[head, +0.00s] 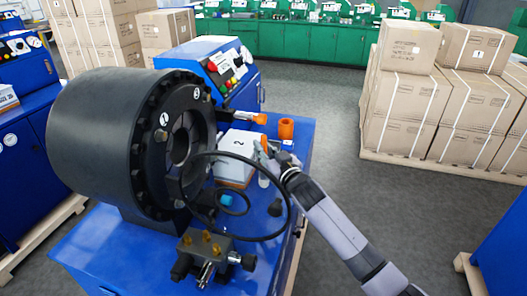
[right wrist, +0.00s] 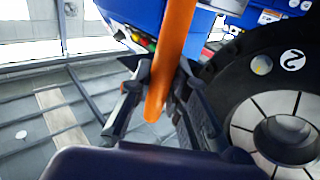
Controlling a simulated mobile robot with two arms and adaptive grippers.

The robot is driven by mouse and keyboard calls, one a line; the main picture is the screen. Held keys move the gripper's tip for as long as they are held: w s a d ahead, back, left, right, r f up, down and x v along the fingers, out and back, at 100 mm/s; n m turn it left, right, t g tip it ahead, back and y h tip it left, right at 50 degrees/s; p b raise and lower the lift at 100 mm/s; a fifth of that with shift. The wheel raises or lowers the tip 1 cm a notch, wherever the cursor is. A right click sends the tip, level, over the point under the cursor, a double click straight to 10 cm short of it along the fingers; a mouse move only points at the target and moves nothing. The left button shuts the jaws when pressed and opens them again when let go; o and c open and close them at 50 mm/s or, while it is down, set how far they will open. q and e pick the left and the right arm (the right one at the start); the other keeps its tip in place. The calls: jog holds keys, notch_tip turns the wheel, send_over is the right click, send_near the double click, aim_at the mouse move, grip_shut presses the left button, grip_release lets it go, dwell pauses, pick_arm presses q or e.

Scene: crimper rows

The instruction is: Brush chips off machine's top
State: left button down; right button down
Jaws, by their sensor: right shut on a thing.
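The crimping machine (head: 95,248) has a blue top and a large black round head (head: 110,135); the head also shows at the right of the right wrist view (right wrist: 235,90). My right gripper (head: 270,160) is over the machine's right side, near a white box marked 2 (head: 237,145). It is shut on an orange handle (right wrist: 172,50), which looks like the brush's and stands between the fingers in the right wrist view. The bristles cannot be made out. I cannot make out separate chips on the top. My left gripper is not in view.
An orange cup (head: 286,128) stands at the machine's back right edge. A black hose loop (head: 283,228) and a valve block with brass fittings (head: 207,247) are in front. Stacked cartons (head: 400,105) stand on a pallet to the right. The floor between is clear.

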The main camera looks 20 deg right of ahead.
notch_tip(320, 180, up, 2)
jog(key=shift+r+p, duration=0.15)
jog(key=shift+p, duration=0.4)
jog(key=shift+s, duration=0.1)
dwell(0.4)
